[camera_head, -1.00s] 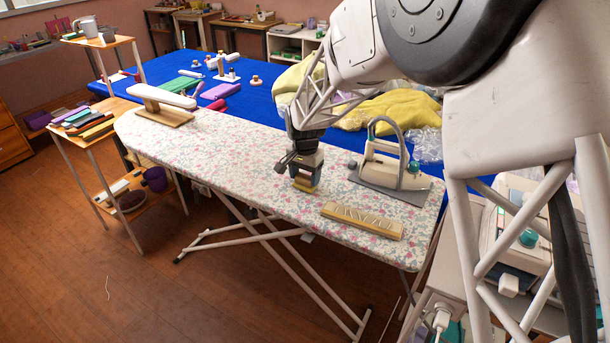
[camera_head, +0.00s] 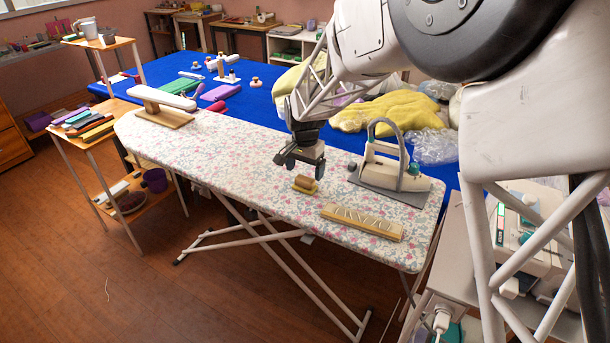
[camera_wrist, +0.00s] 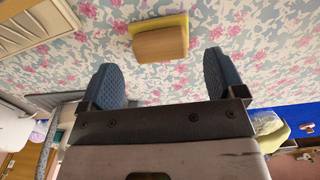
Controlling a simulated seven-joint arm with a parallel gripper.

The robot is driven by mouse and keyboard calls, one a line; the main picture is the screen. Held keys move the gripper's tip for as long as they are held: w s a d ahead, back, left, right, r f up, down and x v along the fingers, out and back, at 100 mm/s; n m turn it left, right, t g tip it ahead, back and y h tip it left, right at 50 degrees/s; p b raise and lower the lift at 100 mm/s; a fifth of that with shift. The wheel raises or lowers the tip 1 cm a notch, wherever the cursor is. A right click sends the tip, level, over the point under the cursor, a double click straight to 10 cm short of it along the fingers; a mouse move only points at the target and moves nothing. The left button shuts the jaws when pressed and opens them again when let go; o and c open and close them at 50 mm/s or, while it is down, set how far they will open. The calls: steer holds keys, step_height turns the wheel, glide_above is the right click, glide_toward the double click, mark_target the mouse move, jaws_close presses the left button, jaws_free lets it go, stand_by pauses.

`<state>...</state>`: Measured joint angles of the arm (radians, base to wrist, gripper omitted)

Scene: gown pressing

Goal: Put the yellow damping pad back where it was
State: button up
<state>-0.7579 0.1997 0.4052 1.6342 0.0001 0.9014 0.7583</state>
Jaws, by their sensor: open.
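The yellow damping pad (camera_head: 304,188) lies on the floral ironing board (camera_head: 243,155), with a brown wooden block (camera_head: 305,182) on top of it. In the wrist view the pad shows as a yellow rim (camera_wrist: 160,21) around the brown block (camera_wrist: 158,44). My gripper (camera_head: 298,168) is open and empty, just above and behind the block in the head view. In the wrist view its two blue-grey fingers (camera_wrist: 166,72) stand apart on either side of the block's line, and the block is clear of them.
A wooden rack with slots (camera_head: 361,222) lies on the board to the right. An iron (camera_head: 390,165) on a grey plate stands behind it. A sleeve board (camera_head: 163,103) stands at the far left end. The board's middle left is clear.

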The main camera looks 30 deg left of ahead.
mark_target(305, 178)
step_height(305, 178, up, 9)
stand_by(0.4)
stand_by(0.6)
steer(key=s+d+r, duration=0.2)
steer(key=d+r, duration=0.2)
steer(key=d, duration=0.7)
steer(key=s+d+r+t, duration=0.1)
steer(key=s+d+r, duration=0.15)
steer(key=d, duration=0.85)
steer(key=s+d+r, duration=0.2)
steer(key=d+r, duration=0.2)
steer(key=d, duration=0.8)
steer(key=s+d+f, duration=0.1)
steer(key=s+d, duration=1)
steer(key=s+d+f+t, duration=0.1)
steer(key=s+d+f, duration=0.1)
steer(key=s+d, duration=0.9)
steer(key=shift+s+d+f+t, duration=0.3)
steer(key=shift+s+d, duration=0.1)
steer(key=shift+s, duration=0.35)
